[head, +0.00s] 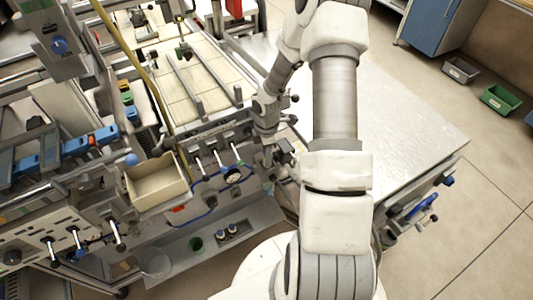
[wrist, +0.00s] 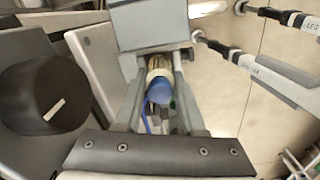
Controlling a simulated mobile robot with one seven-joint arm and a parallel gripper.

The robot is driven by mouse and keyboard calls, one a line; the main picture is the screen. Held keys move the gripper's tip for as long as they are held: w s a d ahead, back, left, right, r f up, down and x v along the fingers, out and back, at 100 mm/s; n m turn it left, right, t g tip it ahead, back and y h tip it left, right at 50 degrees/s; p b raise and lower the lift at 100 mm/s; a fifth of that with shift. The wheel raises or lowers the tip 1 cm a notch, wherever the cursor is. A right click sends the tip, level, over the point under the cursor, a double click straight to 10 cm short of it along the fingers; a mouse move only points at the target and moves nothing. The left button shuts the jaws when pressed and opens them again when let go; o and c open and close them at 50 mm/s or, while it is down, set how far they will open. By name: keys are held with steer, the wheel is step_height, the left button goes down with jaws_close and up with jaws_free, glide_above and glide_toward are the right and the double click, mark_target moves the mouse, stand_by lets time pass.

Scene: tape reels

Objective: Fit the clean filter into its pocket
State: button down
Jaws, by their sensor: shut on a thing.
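In the wrist view my gripper (wrist: 158,82) has its two grey fingers on either side of a small cylinder, which looks like the filter (wrist: 158,66). It has a pale ribbed part and a blue rounded end (wrist: 160,93). The fingers are shut on it. A grey-blue block (wrist: 148,25) lies just beyond the fingertips and covers what is behind it. I cannot make out the pocket, or whether the filter touches the block. In the head view my gripper (head: 280,154) is beside the machine's front, partly hidden by my arm. The filter cannot be made out there.
A dark round knob (wrist: 42,98) stands left in the wrist view, with white-and-black levers (wrist: 275,70) at right. The pale bench top (head: 400,120) is clear.

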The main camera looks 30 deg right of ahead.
steer(key=shift+f+b, duration=0.75)
steer(key=shift+f, duration=0.4)
steer(key=shift+s+f+b, duration=0.2)
steer(key=shift+f+b, duration=0.15)
steer(key=shift+f, duration=0.15)
steer(key=c, duration=0.6)
jaws_free()
steer(key=shift+f, duration=0.1)
steer(key=shift+o, duration=0.9)
steer(key=shift+s, duration=0.15)
step_height(320, 180, up, 19)
steer(key=p, duration=0.2)
steer(key=shift+w+p, duration=0.35)
steer(key=shift+w, duration=0.1)
